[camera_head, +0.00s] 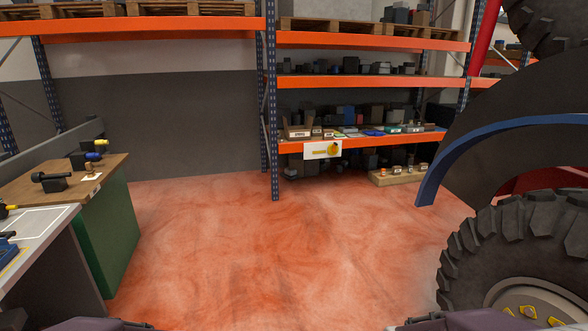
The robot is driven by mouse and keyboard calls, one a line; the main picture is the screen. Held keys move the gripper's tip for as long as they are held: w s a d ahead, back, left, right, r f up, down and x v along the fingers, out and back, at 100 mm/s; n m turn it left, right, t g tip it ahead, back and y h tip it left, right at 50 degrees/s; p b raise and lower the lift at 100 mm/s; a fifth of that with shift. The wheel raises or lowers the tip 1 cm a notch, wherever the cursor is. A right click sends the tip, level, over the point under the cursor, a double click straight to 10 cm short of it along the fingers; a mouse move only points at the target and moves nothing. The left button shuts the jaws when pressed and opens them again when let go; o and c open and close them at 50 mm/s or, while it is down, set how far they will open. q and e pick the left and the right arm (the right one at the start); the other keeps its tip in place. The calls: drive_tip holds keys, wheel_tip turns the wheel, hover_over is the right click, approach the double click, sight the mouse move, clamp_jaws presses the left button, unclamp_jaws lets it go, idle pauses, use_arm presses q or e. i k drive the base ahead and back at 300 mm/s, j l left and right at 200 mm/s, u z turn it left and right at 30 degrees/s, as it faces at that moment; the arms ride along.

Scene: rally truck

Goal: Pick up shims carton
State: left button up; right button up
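Small cartons stand at the left end of the middle shelf of the orange rack. An open brown carton (297,131) with a white label is the leftmost, and smaller labelled boxes (317,132) stand just right of it. The labels are too small to read, so I cannot tell which one is the shims carton. Only purple parts of my two arms show at the bottom edge, far from the rack. Neither gripper's fingers can be made out.
The red floor (260,240) is clear up to the rack (400,142). A workbench (95,187) with tools is on the left. A large tyre (520,250) and blue fender (470,140) are on the right. A wooden tray (385,181) sits low at the rack.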

sight(328, 134)
drive_tip(key=i, duration=6.35)
drive_tip(key=z, duration=0.55)
